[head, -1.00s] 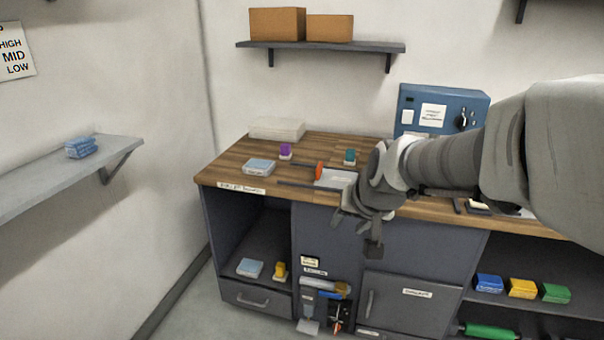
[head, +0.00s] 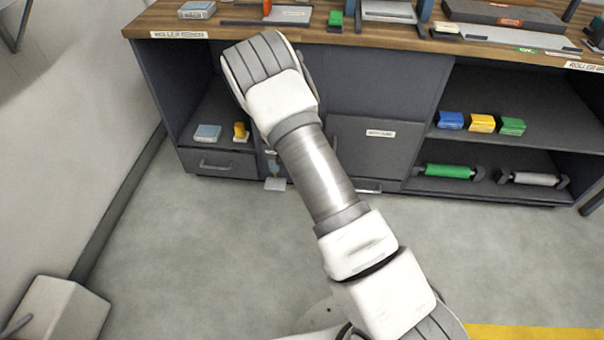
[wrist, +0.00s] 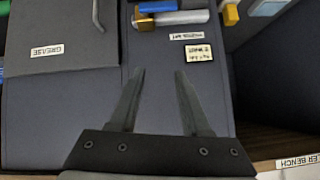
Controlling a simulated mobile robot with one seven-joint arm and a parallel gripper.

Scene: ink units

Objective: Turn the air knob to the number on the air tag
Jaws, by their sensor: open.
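In the wrist view, upside down, a cream tag (wrist: 198,53) is on the grey cabinet front; its print is too small to read. A small white label (wrist: 185,36) sits beside it. Past the labels, at the top edge, are air fittings: a silver cylinder (wrist: 180,18), a blue bar (wrist: 157,6) and a brass-yellow piece (wrist: 143,20). I cannot tell which part is the air knob. My gripper (wrist: 160,72) is open and empty, its fingertips pointing toward these fittings. In the head view my arm hides the gripper and most of this panel.
A cabinet door labelled GREASE (wrist: 47,50) with a handle is beside the panel. An open shelf compartment is on the other side. The bench top (head: 395,38) carries several tools. Blue, yellow and green blocks (head: 481,123) sit on the right shelf. The floor in front is clear.

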